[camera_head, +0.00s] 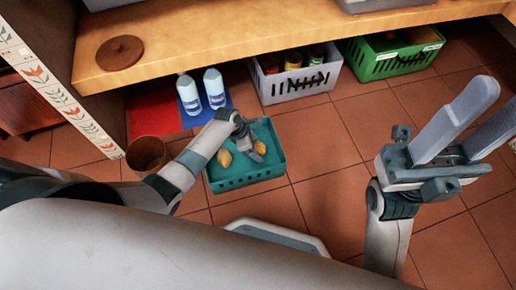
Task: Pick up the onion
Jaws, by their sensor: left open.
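A teal basket (246,181) stands on the tiled floor with several small yellow-brown items in it. One roundish item (224,158) lies at the left inside the basket, and another (260,147) shows at the right beside my gripper. They look like onions or potatoes; I cannot tell which is the onion. My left gripper (252,152) reaches down into the basket between these items. It is open, and its fingertips are small and partly hidden. My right gripper (481,122) is raised at the right, open and empty, away from the basket.
A wooden shelf (200,40) overhangs the floor behind the basket. Two white bottles (190,95) stand on a blue mat. A grey crate (300,86) and a green crate (388,58) sit behind. A brown bin (147,154) stands left. Floor right of the basket is clear.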

